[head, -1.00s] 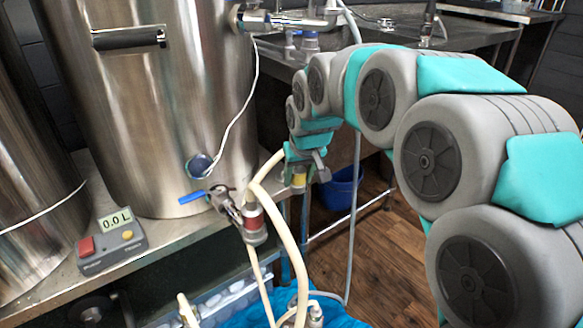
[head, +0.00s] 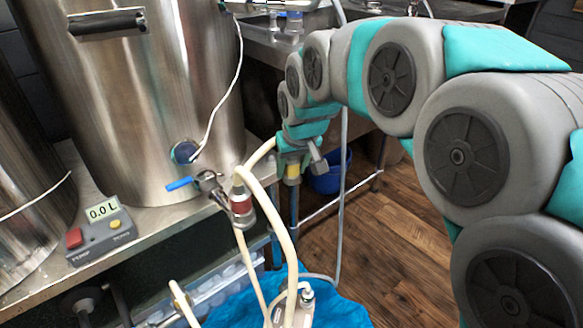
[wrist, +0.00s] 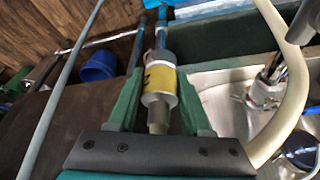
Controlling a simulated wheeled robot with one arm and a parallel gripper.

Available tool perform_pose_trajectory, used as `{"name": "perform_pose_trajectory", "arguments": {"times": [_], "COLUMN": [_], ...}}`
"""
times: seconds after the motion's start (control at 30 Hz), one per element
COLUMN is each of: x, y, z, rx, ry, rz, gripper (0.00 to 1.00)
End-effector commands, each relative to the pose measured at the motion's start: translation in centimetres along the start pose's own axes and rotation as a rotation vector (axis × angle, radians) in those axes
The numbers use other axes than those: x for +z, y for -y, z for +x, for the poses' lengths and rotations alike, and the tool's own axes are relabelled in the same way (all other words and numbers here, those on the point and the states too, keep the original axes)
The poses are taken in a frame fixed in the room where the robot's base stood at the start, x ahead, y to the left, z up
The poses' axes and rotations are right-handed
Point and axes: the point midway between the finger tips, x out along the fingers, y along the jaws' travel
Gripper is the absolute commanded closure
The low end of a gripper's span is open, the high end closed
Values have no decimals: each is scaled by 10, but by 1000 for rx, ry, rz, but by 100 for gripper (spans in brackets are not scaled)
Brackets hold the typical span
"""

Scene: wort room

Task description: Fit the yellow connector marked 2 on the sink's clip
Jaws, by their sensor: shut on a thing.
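My gripper (wrist: 158,90) has its two green fingers closed around the yellow-banded connector (wrist: 160,76), seen close up in the wrist view. A dark mark shows on the yellow band but is only partly readable. In the head view the gripper (head: 297,152) holds the yellow connector (head: 292,173) upright beside the steel bench, right of the red-banded connector (head: 241,205). The steel sink counter (head: 264,58) is behind the arm. I cannot make out the sink's clip in either view.
A beige hose (head: 281,222) loops close to my gripper. A grey hose (head: 344,190) hangs to its right. A steel kettle (head: 150,110) and a pump box (head: 98,233) stand on the bench. A blue bucket (head: 330,172) is on the wooden floor.

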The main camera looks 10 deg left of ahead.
Motion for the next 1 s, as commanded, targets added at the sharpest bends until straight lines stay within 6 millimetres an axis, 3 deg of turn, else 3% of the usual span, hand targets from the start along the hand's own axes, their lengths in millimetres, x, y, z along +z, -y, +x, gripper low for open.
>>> {"name": "perform_pose_trajectory", "arguments": {"times": [0.7, 1.0], "x": [-15, -16], "y": [0, 0], "z": [-36, -38], "rx": [0, 0], "ry": [-2, 0], "rz": [0, 0], "gripper": [100, 100]}}
